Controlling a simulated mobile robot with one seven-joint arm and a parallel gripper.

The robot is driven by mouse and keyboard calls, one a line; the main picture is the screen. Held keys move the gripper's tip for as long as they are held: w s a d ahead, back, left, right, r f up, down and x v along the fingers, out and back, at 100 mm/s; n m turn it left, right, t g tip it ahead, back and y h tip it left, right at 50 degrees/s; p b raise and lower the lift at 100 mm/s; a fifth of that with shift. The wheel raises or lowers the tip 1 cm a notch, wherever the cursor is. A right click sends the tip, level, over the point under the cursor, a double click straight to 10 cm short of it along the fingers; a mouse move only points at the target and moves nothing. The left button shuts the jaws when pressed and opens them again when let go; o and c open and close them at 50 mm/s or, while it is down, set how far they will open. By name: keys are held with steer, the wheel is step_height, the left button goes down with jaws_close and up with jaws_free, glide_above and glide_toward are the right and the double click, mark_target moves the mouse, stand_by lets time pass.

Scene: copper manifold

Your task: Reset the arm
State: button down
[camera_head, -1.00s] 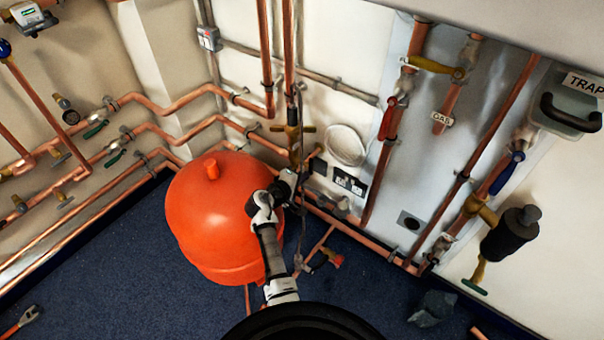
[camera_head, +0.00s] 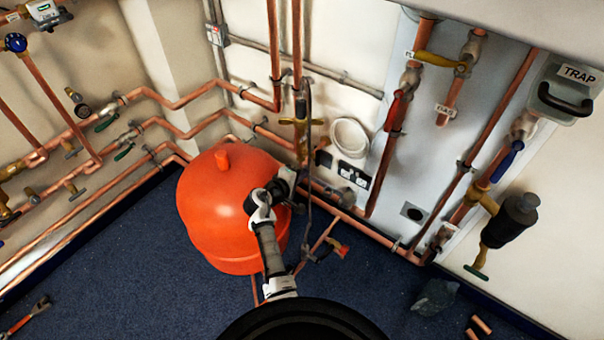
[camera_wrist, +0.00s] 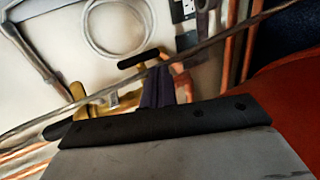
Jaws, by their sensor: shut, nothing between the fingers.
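My arm (camera_head: 268,245) rises from the bottom middle of the head view, bent in front of the orange tank (camera_head: 225,205). Its dark wrist end (camera_head: 287,180) is beside the tank's right side, where the fingers are too small to make out. In the wrist view my gripper (camera_wrist: 158,85) shows as two dark fingers close together beyond a black bar, shut and empty. A brass valve with black-ended handle (camera_wrist: 95,106) lies behind and left of the fingers. I cannot tell whether anything touches it.
Copper pipes (camera_head: 205,85) run along both walls. A vertical pipe with a brass valve (camera_head: 300,122) stands close behind the wrist. A white coil (camera_head: 349,138) and black sockets (camera_head: 355,176) are on the wall.

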steer(key=s+a, duration=0.5)
steer(key=s, duration=0.2)
steer(key=shift+s+a+b, duration=0.2)
steer(key=shift+a+b, duration=0.05)
steer(key=shift+b, duration=0.1)
steer(key=shift+f, duration=0.1)
